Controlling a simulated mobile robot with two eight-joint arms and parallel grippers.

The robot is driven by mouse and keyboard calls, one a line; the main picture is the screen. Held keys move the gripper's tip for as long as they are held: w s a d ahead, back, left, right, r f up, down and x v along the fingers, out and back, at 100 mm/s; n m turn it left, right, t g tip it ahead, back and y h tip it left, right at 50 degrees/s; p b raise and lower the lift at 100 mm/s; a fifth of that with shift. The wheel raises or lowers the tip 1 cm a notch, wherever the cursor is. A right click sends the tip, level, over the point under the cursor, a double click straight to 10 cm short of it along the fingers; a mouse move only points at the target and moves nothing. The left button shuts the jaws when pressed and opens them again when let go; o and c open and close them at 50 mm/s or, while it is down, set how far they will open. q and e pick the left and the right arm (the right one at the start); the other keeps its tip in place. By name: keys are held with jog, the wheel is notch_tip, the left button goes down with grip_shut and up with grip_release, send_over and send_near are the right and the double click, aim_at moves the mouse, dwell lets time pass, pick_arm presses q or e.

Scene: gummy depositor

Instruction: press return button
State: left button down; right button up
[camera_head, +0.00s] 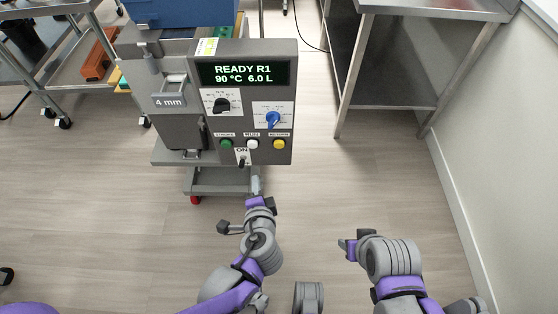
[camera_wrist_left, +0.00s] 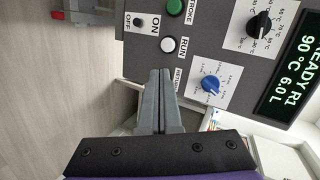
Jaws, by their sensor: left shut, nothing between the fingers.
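The depositor's control panel (camera_head: 265,120) faces me, with a row of three buttons. The yellow button (camera_head: 279,144) is the rightmost, under a small label. A white button (camera_head: 252,144) and a green button (camera_head: 226,144) are to its left. My left gripper (camera_head: 256,186) is shut and empty, below the panel in the head view. In the left wrist view its fingertips (camera_wrist_left: 158,75) overlap the panel by the partly visible RETURN label (camera_wrist_left: 178,78) and hide the yellow button. I cannot tell whether they touch it. My right gripper (camera_head: 346,246) is low, away from the panel; its jaws are unclear.
The display (camera_head: 245,73) reads READY R1, 90 °C, 6.0 L. A black knob (camera_head: 221,105), a blue knob (camera_head: 273,119) and an ON/OFF toggle (camera_head: 242,161) are on the panel. A metal table (camera_head: 440,8) stands right; the floor between is clear.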

aim_at(279, 145)
pick_arm(q)
jog(key=d+f+m+t+h+b, duration=0.1)
jog(key=d+f+m+t+b, duration=0.1)
jog(key=d, duration=0.4)
jog(key=shift+w+f+m+h, duration=0.25)
jog(key=shift+f+m+h, duration=0.2)
jog(key=shift+m, duration=0.35)
pick_arm(e)
jog(key=f, duration=0.3)
jog(key=shift+w+f, duration=0.2)
jog(key=shift+f, duration=0.15)
pick_arm(q)
jog(key=b+x, duration=0.1)
jog(key=x, duration=0.7)
jog(key=b+x, duration=0.1)
jog(key=x, duration=0.4)
jog(key=shift+w+a+r+b, duration=0.1)
jog(key=shift+w+r+b, duration=0.15)
jog(key=shift+r+b, duration=0.1)
jog(key=shift+w, duration=0.4)
pick_arm(e)
jog(key=x, duration=0.3)
jog(key=shift+s+f, duration=0.15)
jog(key=shift+s, duration=0.2)
pick_arm(q)
jog(key=shift+w+r, duration=0.1)
jog(key=shift+w, duration=0.7)
jog(key=shift+r, duration=0.1)
pick_arm(e)
jog(key=shift+s, duration=0.3)
